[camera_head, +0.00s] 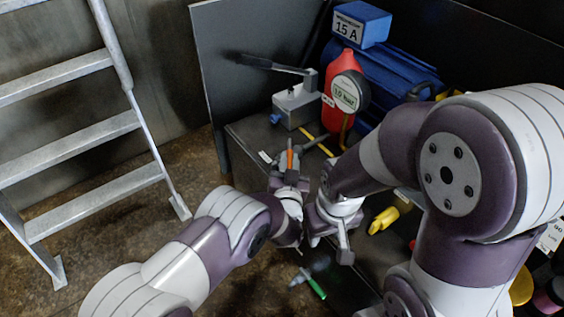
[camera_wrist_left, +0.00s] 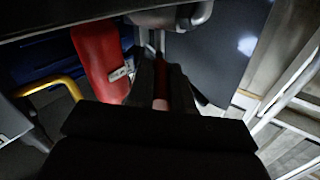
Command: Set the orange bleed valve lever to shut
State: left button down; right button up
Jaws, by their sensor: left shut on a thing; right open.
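The orange bleed valve lever (camera_head: 290,158) stands up at the front left of the dark bench. My left gripper (camera_head: 290,172) is shut on it; the fingers hide its lower part. In the left wrist view a reddish-orange strip of the lever (camera_wrist_left: 160,92) shows between the dark fingers. I cannot tell the lever's exact angle relative to its valve body, which is mostly hidden. My right gripper (camera_head: 331,243) is open and empty, pointing down just right of the left wrist.
A red bottle (camera_head: 340,70) stands behind a round gauge (camera_head: 347,91), near a grey hand pump (camera_head: 296,106) with a long handle. A blue box (camera_head: 361,22) labelled 15 A sits at the back. A yellow-handled item (camera_head: 383,220) lies right. A ladder (camera_head: 85,135) stands left.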

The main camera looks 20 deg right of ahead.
pick_arm(q)
jog(key=shift+s+d+f+y, duration=0.1)
jog(key=shift+d+y, duration=0.05)
jog(key=shift+y, duration=0.15)
jog(key=c, duration=1)
grip_release()
jog(key=shift+c, duration=0.2)
jog(key=shift+s+p, duration=0.3)
jog(key=shift+s, duration=0.05)
jog(key=p+v, duration=0.4)
jog(key=v, duration=0.8)
